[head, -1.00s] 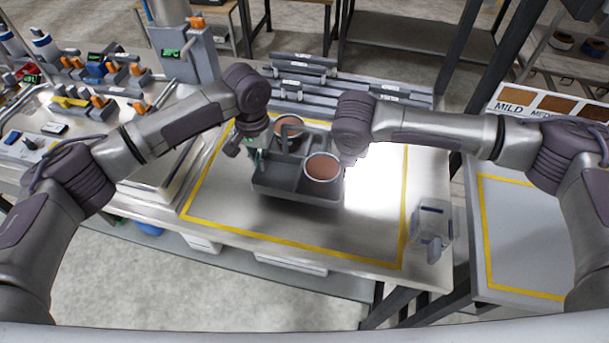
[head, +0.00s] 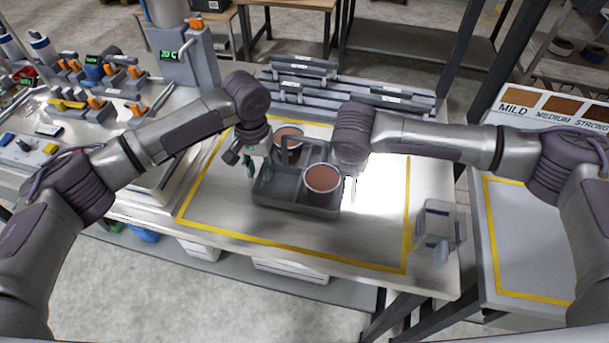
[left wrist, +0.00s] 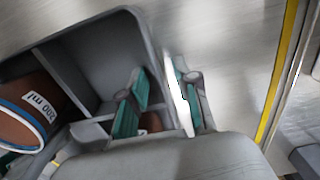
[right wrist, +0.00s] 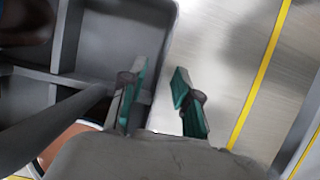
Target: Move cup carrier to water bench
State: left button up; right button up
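The grey cup carrier (head: 297,205) sits on a metal bench (head: 300,228), inside a yellow outline. It holds two cups of brown liquid, one at the back (head: 289,140) and one at the front right (head: 322,179). My left gripper (head: 251,166) is at the carrier's left side. In the left wrist view, its teal fingers (left wrist: 163,100) stand apart, one inside a compartment and one outside the wall. My right gripper (right wrist: 160,95) likewise has its fingers apart astride the right wall. In the head view its fingers are mostly hidden by my arm.
A clear container (head: 437,228) stands at the bench's right edge. Grey rails (head: 345,95) line the back. A machine with orange-handled valves (head: 105,80) is at the left. A second outlined surface (head: 525,240) lies to the right. The bench front is clear.

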jog(key=shift+s+a+r, duration=0.1)
jog(key=shift+r, duration=0.25)
pick_arm(q)
notch_tip(320, 180, up, 11)
jog(key=shift+r, duration=0.15)
pick_arm(e)
jog(key=v, duration=1.1)
jog(key=shift+s, duration=0.2)
